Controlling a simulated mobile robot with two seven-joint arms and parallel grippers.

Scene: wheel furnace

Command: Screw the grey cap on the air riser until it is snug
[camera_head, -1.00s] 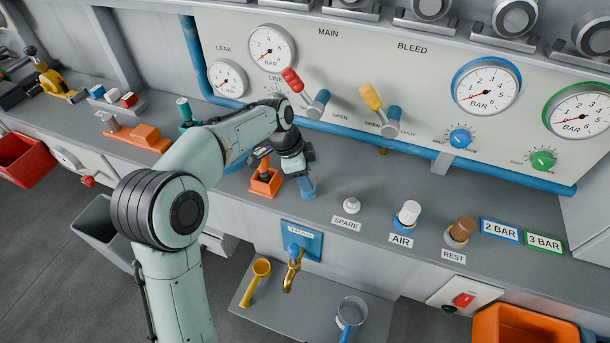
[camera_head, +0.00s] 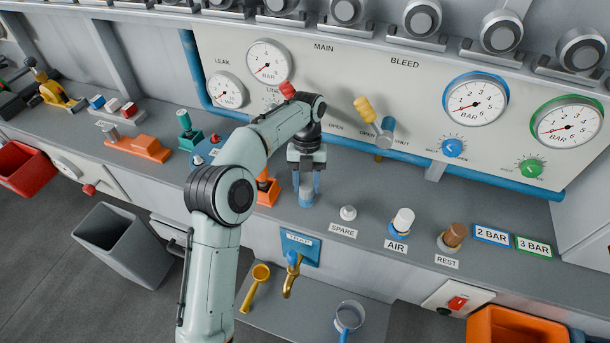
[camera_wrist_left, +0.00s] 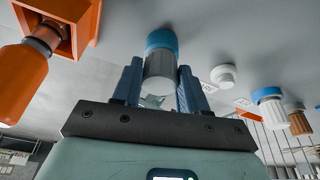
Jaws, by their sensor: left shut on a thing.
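My left gripper (camera_head: 306,186) points down at the bench between the orange stand and the SPARE label. Its two blue fingers are shut on the grey cap, which shows between them in the left wrist view (camera_wrist_left: 159,72). A blue collar (camera_wrist_left: 161,40) lies at the bench end of the cap, in line with it; it looks like the air riser's top. Whether a gap is left between cap and collar cannot be told. In the head view the fingers hide most of the cap. My right gripper is not in view.
To the right stand a small pale spare fitting (camera_head: 348,213), a white-capped post (camera_head: 403,221) labelled AIR and a brown-topped post (camera_head: 453,236) labelled REST. An orange stand (camera_head: 267,190) is close on the left. The gauge panel (camera_head: 330,80) rises behind.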

